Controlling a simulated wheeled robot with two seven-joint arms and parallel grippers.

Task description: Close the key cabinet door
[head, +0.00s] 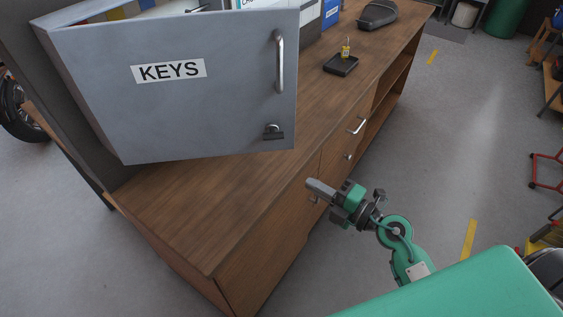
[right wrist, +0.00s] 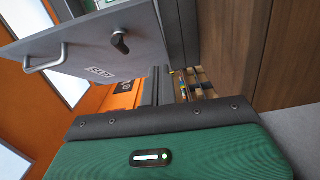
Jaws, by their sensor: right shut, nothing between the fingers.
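The grey key cabinet door (head: 190,90) is at the upper left of the head view. It carries a KEYS label, an upright metal handle (head: 280,62) and a lock (head: 273,132) near its lower right corner. The door stands open, with coloured parts of the cabinet inside (head: 115,14) showing above its top edge. My right gripper (head: 318,187) is shut and empty, below and right of the door, apart from it, by the counter's front edge. The right wrist view shows the door (right wrist: 100,50) beyond the fingers. My left gripper is not in view.
The wooden counter (head: 220,200) lies under the door. A small black tray (head: 341,64) with a yellow-tagged item, binders (head: 331,12) and a dark motorcycle seat (head: 377,15) sit farther along it. Handles project from the counter front. Open floor (head: 460,110) lies to the right.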

